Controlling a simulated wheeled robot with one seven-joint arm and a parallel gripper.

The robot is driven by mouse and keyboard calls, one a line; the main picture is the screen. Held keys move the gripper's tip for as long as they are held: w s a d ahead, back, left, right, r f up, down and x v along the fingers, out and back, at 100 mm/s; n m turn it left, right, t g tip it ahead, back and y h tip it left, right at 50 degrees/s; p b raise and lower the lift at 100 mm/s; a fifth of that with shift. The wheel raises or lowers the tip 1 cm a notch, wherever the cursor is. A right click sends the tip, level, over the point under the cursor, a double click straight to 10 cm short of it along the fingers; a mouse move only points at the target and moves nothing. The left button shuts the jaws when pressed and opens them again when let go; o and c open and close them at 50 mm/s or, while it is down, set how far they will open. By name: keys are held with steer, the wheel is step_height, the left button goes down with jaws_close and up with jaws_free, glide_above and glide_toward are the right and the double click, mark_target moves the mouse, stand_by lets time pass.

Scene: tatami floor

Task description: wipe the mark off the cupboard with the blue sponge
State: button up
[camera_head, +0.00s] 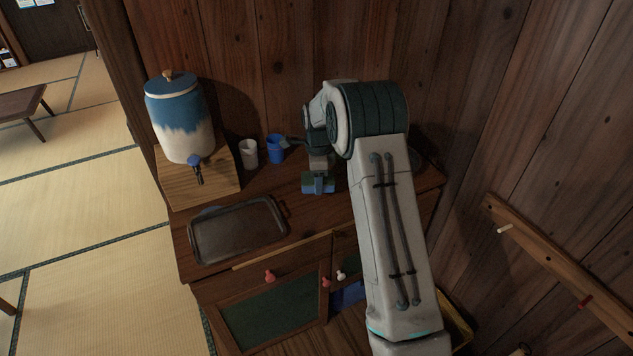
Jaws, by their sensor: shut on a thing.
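The wooden cupboard (312,218) stands against the plank wall. My gripper (319,181) is over the right part of its top, pointing down, and shut on the blue sponge (308,187). Blue and greenish parts of the sponge show on both sides of the fingers. I cannot tell whether the sponge touches the cupboard top. I see no clear mark; my arm hides part of the top on the right.
A dark tray (238,232) lies at the front left of the top. A blue-and-cream dispenser (182,125) stands on a wooden stand (222,180). A white cup (249,153) and blue cup (275,150) stand behind. A peg rail (555,262) is on the right wall.

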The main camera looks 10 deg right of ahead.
steer(key=shift+a+r+p, duration=0.1)
steer(key=shift+r+p, duration=0.75)
steer(key=shift+r, duration=0.95)
